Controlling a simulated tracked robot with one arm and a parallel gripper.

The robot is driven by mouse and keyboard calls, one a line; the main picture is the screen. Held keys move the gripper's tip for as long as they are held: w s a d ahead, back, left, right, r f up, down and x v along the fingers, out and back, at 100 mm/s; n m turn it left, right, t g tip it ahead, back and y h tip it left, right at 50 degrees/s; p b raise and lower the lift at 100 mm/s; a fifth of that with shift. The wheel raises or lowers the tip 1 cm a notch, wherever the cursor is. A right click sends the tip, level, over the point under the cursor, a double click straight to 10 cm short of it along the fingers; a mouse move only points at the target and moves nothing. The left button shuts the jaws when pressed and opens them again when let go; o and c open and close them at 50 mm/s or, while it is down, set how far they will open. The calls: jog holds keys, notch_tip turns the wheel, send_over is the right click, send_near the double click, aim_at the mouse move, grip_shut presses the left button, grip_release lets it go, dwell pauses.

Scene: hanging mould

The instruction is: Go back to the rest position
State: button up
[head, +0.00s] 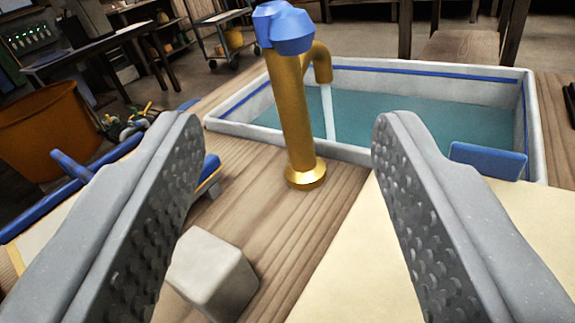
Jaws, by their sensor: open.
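My gripper (285,145) is open and empty, with its two grey dimpled fingers spread wide apart at the left and right of the head view. Between the fingers, farther off, a brass tap (295,125) with a blue handle (283,28) stands upright on the wooden table. Neither finger visibly holds anything. A stream of water (328,112) runs from the spout into a basin behind it.
The white-rimmed basin (350,155) holds teal water, with a blue piece (488,161) at its near right edge. A pale block (212,276) sits low between the fingers. A cream sheet (350,265) lies at right. An orange tub (45,130) stands at far left.

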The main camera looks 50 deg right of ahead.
jog(key=w+r+n+t+y, duration=0.1)
jog(key=w+r+t+y, duration=0.3)
jog(key=r, duration=0.8)
jog(key=w+r+n+t+y, duration=0.1)
jog(key=w+r+t+y, duration=0.15)
jog(key=w+r, duration=0.75)
jog(key=s+d+r+n+t+y, duration=0.15)
jog(key=s+r+y, duration=0.25)
jog(key=r, duration=0.8)
jog(key=s+d+r+n+t+y, duration=0.1)
jog(key=s+r+n+t+y, duration=0.2)
jog(key=r, duration=0.9)
jog(key=s+d+r+n+g+y, duration=0.1)
jog(key=s+d+r+n+y, duration=0.2)
jog(key=s, duration=0.4)
jog(key=s+d+r+n+g+b, duration=0.1)
jog(key=s+d+r+n+g, duration=0.15)
jog(key=s+r, duration=0.35)
jog(key=s+d+r+n+g+y, duration=0.1)
jog(key=s+d+r+n+y, duration=0.15)
jog(key=s, duration=0.55)
jog(key=s+d+f+m+g+h, duration=0.1)
jog(key=s+d+h, duration=0.3)
jog(key=s+d, duration=0.5)
jog(key=s, duration=0.3)
jog(key=shift+f+b, duration=0.25)
jog(key=shift+b, duration=0.1)
